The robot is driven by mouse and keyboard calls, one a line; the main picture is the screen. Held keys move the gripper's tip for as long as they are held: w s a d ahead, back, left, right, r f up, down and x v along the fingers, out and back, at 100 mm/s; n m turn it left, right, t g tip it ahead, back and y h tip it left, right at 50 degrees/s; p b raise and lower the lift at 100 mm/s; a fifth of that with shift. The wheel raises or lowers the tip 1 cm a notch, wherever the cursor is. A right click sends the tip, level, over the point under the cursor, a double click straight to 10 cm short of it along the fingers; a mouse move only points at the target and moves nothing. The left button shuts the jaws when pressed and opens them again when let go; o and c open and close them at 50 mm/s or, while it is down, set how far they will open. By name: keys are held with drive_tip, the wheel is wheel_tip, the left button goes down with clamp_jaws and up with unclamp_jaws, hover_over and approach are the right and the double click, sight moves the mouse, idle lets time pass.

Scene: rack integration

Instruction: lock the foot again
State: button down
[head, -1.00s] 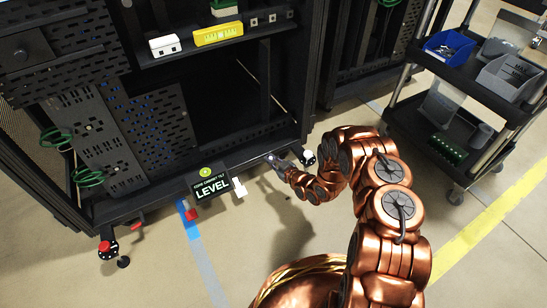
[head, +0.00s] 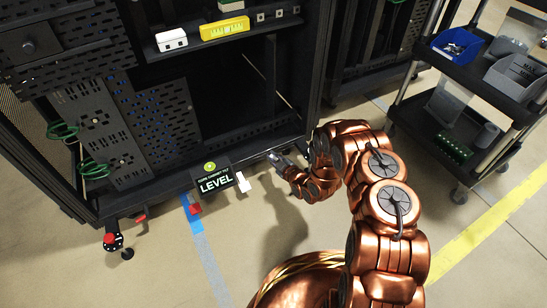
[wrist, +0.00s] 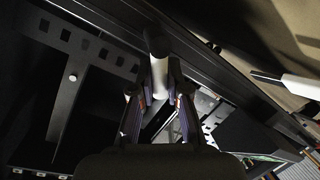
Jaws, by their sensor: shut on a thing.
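The black cabinet (head: 160,205) stands with its front base edge toward me. Its front left foot (head: 113,241) shows a red top and a dark pad near the floor. The front right foot is hidden behind my arm in the head view. My gripper (head: 275,155) is at the right part of the cabinet's lower front edge. In the wrist view my gripper (wrist: 160,75) is shut on a pale grey cylindrical piece (wrist: 156,42). Whether this piece belongs to the foot's lock, I cannot tell.
A sign reading LEVEL (head: 217,181) is at the cabinet's lower front. A white tab (head: 243,182) and red levers (head: 140,217) stick out along the base. A cart with bins (head: 480,65) stands at the right. The floor in front is clear.

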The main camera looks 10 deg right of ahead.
drive_tip(key=c, duration=1.2)
unclamp_jaws()
drive_tip(key=shift+o, duration=0.2)
drive_tip(key=shift+s, duration=0.1)
drive_tip(key=v, duration=1.2)
drive_tip(key=shift+f, duration=0.1)
